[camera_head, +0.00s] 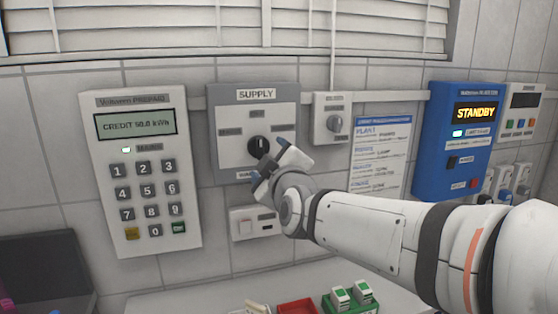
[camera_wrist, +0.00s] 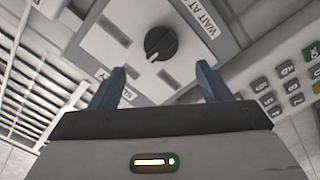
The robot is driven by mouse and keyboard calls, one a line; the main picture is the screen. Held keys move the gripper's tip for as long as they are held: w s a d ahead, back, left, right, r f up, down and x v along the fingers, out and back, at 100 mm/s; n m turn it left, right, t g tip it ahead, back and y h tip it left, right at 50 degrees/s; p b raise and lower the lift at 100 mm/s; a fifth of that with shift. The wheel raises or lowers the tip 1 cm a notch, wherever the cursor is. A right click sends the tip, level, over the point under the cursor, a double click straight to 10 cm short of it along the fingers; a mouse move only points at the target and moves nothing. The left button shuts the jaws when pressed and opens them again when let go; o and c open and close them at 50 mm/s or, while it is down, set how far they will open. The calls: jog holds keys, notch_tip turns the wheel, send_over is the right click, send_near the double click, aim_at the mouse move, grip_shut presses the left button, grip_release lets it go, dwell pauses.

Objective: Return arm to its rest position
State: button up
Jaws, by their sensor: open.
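My gripper (camera_head: 262,170) is raised in front of the grey SUPPLY panel on the wall, at the end of my white arm. Its two blue fingers stand apart and nothing is between them. In the wrist view, my gripper (camera_wrist: 160,88) points at the black rotary knob (camera_wrist: 160,43) of the SUPPLY panel (camera_wrist: 110,55). The knob lies beyond the fingertips, and I see no finger touching it. In the head view the knob (camera_head: 259,146) shows just above the fingers, and the panel (camera_head: 285,115) is partly hidden by my gripper at its lower edge.
A prepaid keypad meter (camera_head: 150,210) hangs at left, reading CREDIT 50.0 kWh. A small switch box (camera_head: 333,112), a paper notice (camera_head: 380,150) and a blue STANDBY unit (camera_head: 450,150) hang to the right. Below, a counter holds a red tray (camera_head: 297,308) and a green block holder (camera_head: 350,302).

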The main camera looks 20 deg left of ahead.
jog(key=s+d+f+m+g+h, duration=0.2)
jog(key=d+f+m+g+h, duration=0.15)
jog(key=d+f, duration=0.5)
jog(key=s+d+f+m+g+h, duration=0.2)
jog(key=s+d+f+m, duration=0.15)
jog(key=d+f, duration=0.5)
jog(key=s+d+f+m+g+h, duration=0.2)
jog(key=s+d+f+m+g, duration=0.1)
jog(key=s+d, duration=0.4)
jog(key=s+d+f+m+g+h, duration=0.2)
jog(key=s+d+f+m+g, duration=0.2)
jog(key=s+d+f+m, duration=0.2)
jog(key=shift+s+d, duration=1.15)
jog(key=shift+s, duration=0.05)
